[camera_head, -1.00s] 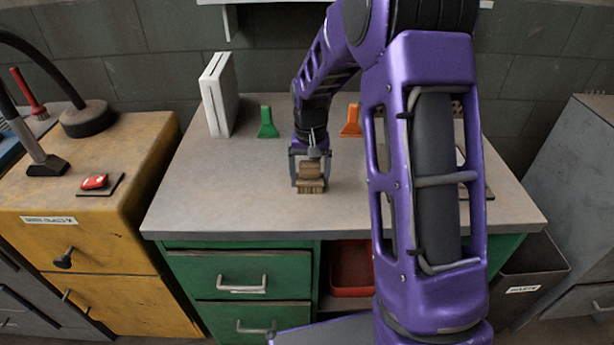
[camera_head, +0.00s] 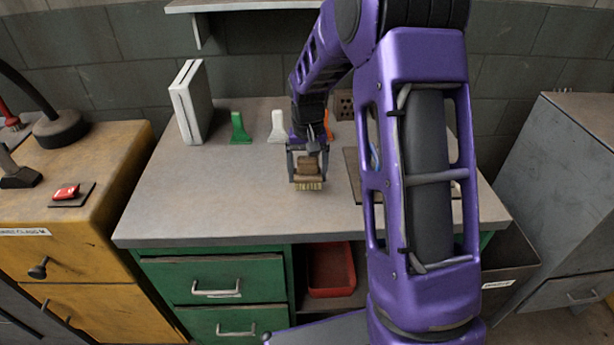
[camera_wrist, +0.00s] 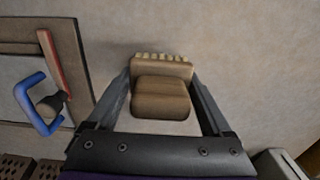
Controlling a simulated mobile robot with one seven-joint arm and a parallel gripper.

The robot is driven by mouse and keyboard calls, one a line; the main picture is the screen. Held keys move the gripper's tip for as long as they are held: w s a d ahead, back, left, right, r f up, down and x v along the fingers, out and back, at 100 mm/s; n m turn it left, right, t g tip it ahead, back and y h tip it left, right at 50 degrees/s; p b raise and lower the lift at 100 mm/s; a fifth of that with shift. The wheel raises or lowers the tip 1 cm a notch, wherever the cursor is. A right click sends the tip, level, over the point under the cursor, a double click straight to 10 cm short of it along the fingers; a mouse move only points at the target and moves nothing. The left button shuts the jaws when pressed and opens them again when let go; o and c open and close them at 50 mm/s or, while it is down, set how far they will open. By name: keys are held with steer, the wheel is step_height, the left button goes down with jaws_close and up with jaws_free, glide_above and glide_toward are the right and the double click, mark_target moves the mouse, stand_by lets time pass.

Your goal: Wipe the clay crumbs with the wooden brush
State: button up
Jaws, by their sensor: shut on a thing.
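My gripper (camera_head: 308,176) is shut on the wooden brush (camera_head: 309,168), with one finger on each side of it. The brush is a tan block with pale bristles pointing down over the middle of the grey worktop (camera_head: 215,205). In the wrist view the brush (camera_wrist: 162,100) sits between the fingers, its bristles showing along the far edge. I cannot tell whether the bristles touch the top. I cannot make out any clay crumbs in either current view.
A framed board (camera_wrist: 20,48) with a blue-handled tool (camera_wrist: 38,105) and a red strip lies right of the brush, partly hidden by my arm. Green (camera_head: 239,128) and white (camera_head: 277,127) scrapers and a white upright case (camera_head: 190,102) stand behind. The worktop's front left is clear.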

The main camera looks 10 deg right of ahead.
steer(key=shift+r+p, duration=1.8)
steer(key=shift+r, duration=0.95)
